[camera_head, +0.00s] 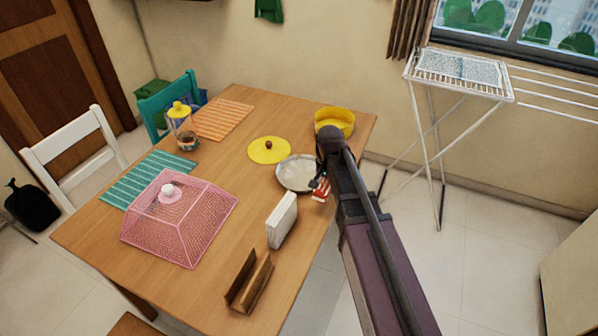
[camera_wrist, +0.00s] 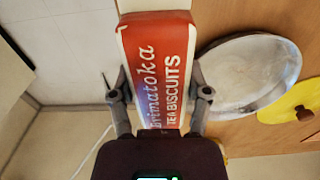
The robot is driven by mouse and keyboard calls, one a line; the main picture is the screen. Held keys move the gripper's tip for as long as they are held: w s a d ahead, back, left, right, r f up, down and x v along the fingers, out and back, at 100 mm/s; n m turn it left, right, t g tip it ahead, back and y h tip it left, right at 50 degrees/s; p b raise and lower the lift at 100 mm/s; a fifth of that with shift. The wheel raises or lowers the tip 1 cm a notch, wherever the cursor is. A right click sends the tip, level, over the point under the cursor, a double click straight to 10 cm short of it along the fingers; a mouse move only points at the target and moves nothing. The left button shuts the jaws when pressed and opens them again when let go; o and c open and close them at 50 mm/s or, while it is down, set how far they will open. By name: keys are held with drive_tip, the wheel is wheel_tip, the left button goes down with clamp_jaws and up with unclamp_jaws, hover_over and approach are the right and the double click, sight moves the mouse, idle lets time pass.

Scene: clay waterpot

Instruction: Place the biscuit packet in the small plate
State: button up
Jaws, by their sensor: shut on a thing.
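The biscuit packet (camera_wrist: 158,70) is red, white and blue and reads "TEA BISCUITS". My gripper (camera_wrist: 158,100) is shut on it, with a finger on each side, in the wrist view. In the head view a small red part of the packet (camera_head: 321,190) shows beside my arm, at the right edge of the table; the arm hides the rest. The small plate (camera_head: 290,175) is round and grey-white, lies on the table, and appears empty. It also shows in the wrist view (camera_wrist: 245,75), just right of the packet. The packet is not over the plate's middle.
A yellow lid (camera_head: 269,151) lies beyond the plate and a yellow pot (camera_head: 335,120) stands at the table's far right. A white box (camera_head: 282,220), a brown holder (camera_head: 249,280) and a pink mesh cover (camera_head: 180,222) stand nearer. A drying rack (camera_head: 460,75) is off the table.

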drive_tip(key=b, duration=0.1)
hover_over(302, 175)
drive_tip(key=s, duration=0.1)
drive_tip(key=shift+d+f, duration=0.4)
drive_tip(key=shift+f, duration=0.2)
drive_tip(key=shift+w+a, duration=0.1)
drive_tip(key=shift+w+a, duration=0.1)
drive_tip(key=shift+w, duration=0.15)
drive_tip(key=shift+w+a+f+b, duration=0.2)
drive_tip(key=shift+w+f+b, duration=0.05)
drive_tip(key=shift+f+b, duration=1.6)
drive_tip(key=shift+b, duration=0.05)
drive_tip(key=shift+f, duration=0.2)
drive_tip(key=o, duration=1.2)
drive_tip(key=shift+r, duration=0.1)
drive_tip(key=shift+r, duration=0.15)
